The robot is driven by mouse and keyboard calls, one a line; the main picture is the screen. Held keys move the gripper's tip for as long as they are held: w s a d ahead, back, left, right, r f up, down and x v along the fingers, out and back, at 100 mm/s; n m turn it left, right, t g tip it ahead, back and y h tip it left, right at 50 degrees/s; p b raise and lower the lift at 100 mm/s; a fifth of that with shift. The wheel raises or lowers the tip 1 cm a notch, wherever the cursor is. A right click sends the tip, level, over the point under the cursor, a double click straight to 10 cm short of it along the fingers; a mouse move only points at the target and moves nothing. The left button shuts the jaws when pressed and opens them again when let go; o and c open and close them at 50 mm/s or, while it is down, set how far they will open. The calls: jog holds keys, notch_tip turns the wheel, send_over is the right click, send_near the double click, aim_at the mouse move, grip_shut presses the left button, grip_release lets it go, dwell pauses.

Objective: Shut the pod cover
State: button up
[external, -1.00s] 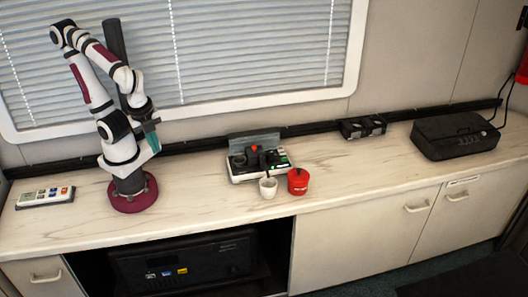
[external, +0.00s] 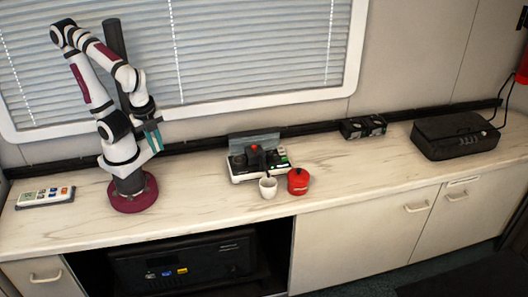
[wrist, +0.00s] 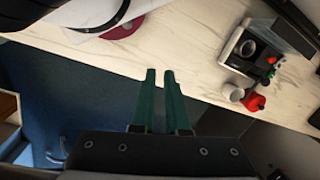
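The pod device (external: 243,176) is a low black and white unit on the counter, right of my arm. Its grey cover (external: 254,144) stands raised along its back edge. In the wrist view the device (wrist: 240,50) lies at the upper right, with the dark cover (wrist: 292,22) upright behind it. My gripper (external: 155,137) is in the air close to my arm's base, well left of the device. In the wrist view its green fingers (wrist: 160,72) are empty, with a narrow gap between them. Neither finger touches anything.
A white cup (external: 268,188) and a red pot (external: 298,183) stand just in front of the device. A remote (external: 45,196) lies at the far left. A black double unit (external: 362,128) and a black case (external: 455,136) stand to the right. The counter between is clear.

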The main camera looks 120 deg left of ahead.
jog(key=o, duration=0.5)
jog(key=w+a+r, duration=0.1)
jog(key=w+a, duration=0.1)
jog(key=w, duration=0.1)
jog(key=w+a+r+n, duration=0.1)
jog(key=w+a, duration=0.1)
jog(key=w, duration=0.1)
jog(key=w+a+r+n, duration=0.1)
jog(key=w+a+r, duration=0.1)
jog(key=w+a, duration=0.1)
jog(key=shift+w+h, duration=0.15)
jog(key=shift+h, duration=0.25)
jog(key=shift+o, duration=0.3)
jog(key=w+a+n, duration=0.1)
jog(key=w+a, duration=0.3)
jog(key=a, duration=0.4)
jog(key=shift+r+n, duration=0.3)
jog(key=shift+r, duration=0.05)
jog(key=n+h, duration=0.1)
jog(key=n, duration=0.1)
send_over(254, 146)
notch_tip(254, 146, down, 2)
notch_tip(254, 146, down, 16)
jog(key=shift+r, duration=0.15)
grip_shut()
